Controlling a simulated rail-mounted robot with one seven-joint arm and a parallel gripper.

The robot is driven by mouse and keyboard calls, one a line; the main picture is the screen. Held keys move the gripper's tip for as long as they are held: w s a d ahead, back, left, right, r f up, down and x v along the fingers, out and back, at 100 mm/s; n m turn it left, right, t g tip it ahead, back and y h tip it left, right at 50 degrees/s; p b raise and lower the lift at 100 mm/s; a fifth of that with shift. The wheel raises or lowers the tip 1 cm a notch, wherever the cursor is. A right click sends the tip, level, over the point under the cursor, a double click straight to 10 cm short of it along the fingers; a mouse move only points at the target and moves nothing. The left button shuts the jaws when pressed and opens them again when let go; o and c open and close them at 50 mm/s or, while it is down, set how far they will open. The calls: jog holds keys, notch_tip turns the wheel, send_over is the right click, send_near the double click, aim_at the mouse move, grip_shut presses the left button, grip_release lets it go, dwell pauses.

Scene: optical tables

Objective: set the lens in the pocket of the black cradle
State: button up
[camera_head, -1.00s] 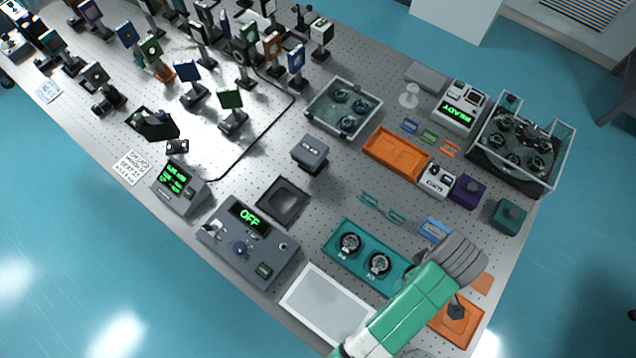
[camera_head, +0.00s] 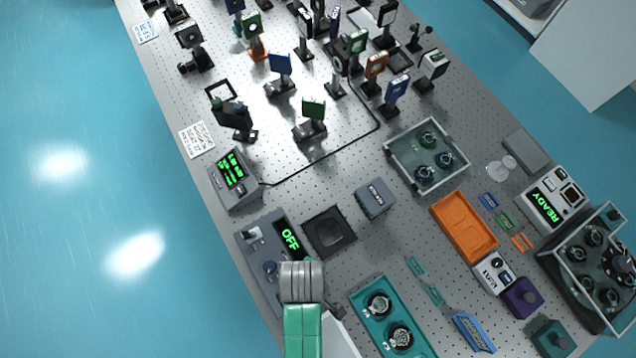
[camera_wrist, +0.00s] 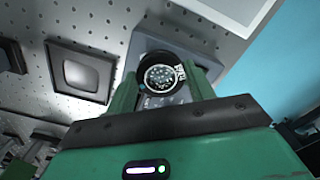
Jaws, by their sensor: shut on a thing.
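The lens (camera_wrist: 163,74), a round black-rimmed piece with pale markings, sits between the two green fingers of my gripper (camera_wrist: 160,80) in the wrist view. My gripper is shut on it. The black cradle (camera_head: 330,231) is a low square block with a shallow recessed pocket, and the pocket looks empty. It also shows at the upper left of the wrist view (camera_wrist: 82,72), beside and apart from the lens. In the head view my arm's end is over the grey control box, just below the cradle, and hides the fingers and lens.
The grey control box (camera_head: 262,239) reads OFF and lies left of the cradle. A small grey block (camera_head: 374,198) stands to the cradle's upper right. A teal tray (camera_head: 362,293) with two round pieces lies lower right. Bare table separates the cradle from the upright optics.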

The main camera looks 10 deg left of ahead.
jog(key=shift+w, duration=0.1)
jog(key=b, duration=0.1)
send_over(330, 232)
jog(key=shift+s+f, duration=0.35)
jog(key=shift+f, duration=0.35)
jog(key=shift+w+f, duration=0.15)
jog(key=shift+f, duration=0.75)
jog(key=shift+w+f, duration=0.15)
jog(key=shift+f, duration=0.75)
jog(key=shift+f+b, duration=0.1)
jog(key=shift+b, duration=0.2)
jog(key=o, duration=1.2)
jog(key=shift+o, duration=0.2)
notch_tip(330, 232, up, 12)
jog(key=p, duration=0.1)
jog(key=shift+p, duration=0.4)
